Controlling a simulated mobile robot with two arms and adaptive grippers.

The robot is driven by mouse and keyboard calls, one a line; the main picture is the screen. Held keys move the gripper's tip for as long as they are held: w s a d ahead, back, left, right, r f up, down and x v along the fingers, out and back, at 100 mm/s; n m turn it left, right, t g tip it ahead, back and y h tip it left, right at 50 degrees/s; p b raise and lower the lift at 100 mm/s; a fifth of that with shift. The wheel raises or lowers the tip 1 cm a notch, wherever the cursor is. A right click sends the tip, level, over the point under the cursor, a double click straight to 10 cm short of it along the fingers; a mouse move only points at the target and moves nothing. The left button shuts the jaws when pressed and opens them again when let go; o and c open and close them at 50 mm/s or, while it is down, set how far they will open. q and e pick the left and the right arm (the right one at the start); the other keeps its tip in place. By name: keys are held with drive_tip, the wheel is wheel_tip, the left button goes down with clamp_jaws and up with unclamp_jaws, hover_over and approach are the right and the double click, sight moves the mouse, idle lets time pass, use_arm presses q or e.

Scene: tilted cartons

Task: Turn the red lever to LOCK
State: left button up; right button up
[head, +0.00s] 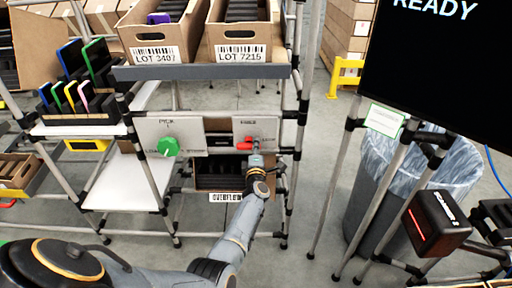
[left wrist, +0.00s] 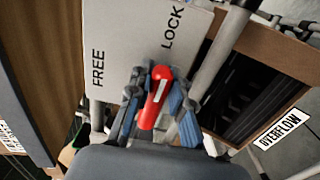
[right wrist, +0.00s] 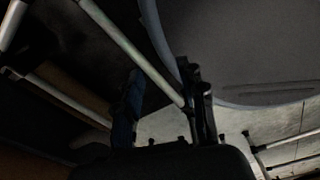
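The red lever (head: 244,144) is on a grey panel (head: 226,135) under the carton shelf in the head view. In the head view my left gripper (head: 256,160) is at the panel and covers part of the lever's lower right. My right gripper (right wrist: 165,105) has its fingers apart and nothing between them.
Cartons (head: 242,35) stand on the shelf above; an overflow box (head: 222,174) is below. Frame posts (head: 298,110) rise close to the right of my left arm. A bin (head: 385,180) stands further right.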

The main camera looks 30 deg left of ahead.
use_arm(q)
drive_tip(key=o, duration=0.5)
drive_tip(key=shift+c, duration=0.2)
